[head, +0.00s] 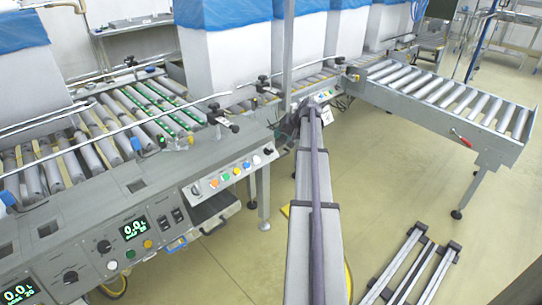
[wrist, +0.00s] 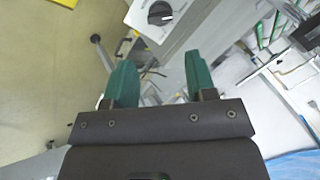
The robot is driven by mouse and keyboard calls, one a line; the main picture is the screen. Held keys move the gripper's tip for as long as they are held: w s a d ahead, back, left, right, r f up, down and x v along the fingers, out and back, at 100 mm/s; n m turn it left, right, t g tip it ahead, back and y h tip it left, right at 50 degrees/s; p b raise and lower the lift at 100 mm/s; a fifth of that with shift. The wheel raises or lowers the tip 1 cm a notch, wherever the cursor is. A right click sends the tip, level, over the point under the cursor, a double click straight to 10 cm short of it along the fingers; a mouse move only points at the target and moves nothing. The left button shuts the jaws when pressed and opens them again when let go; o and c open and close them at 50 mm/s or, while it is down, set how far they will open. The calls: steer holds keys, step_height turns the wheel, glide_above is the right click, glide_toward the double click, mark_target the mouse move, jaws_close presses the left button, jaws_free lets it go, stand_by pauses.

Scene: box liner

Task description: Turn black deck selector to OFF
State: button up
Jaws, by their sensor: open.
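A black round selector (wrist: 160,13) with a pale pointer mark sits on a white plate at the top of the wrist view, partly cut by the frame edge. I cannot read its labels. My gripper (wrist: 162,62) has two green fingers spread apart with nothing between them. The selector lies beyond the fingertips, apart from them. In the head view my gripper (head: 309,106) is at the far end of my arm, near the conveyor's inner corner, and its fingers are hard to make out. A small white panel (head: 327,116) shows just beside it.
A button panel (head: 228,175) with coloured buttons and a control front with black knobs (head: 103,246) line the left conveyor. Large white boxes (head: 235,75) with blue liners stand behind. A roller conveyor (head: 450,98) extends right. Loose rails (head: 415,268) lie on the otherwise open floor.

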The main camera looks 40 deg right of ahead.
mark_target(270, 149)
steer(key=b+x, duration=0.9)
steer(key=x, duration=0.2)
steer(key=shift+s+f, duration=0.1)
steer(key=shift+f, duration=0.05)
steer(key=shift+c, duration=0.3)
steer(key=c, duration=0.6)
steer(key=shift+m, duration=0.3)
steer(key=m, duration=0.4)
steer(key=shift+t, duration=0.3)
steer(key=shift+m+t+b, duration=0.3)
steer(key=shift+m+b, duration=0.25)
steer(key=shift+m, duration=1.35)
steer(key=shift+y, duration=0.3)
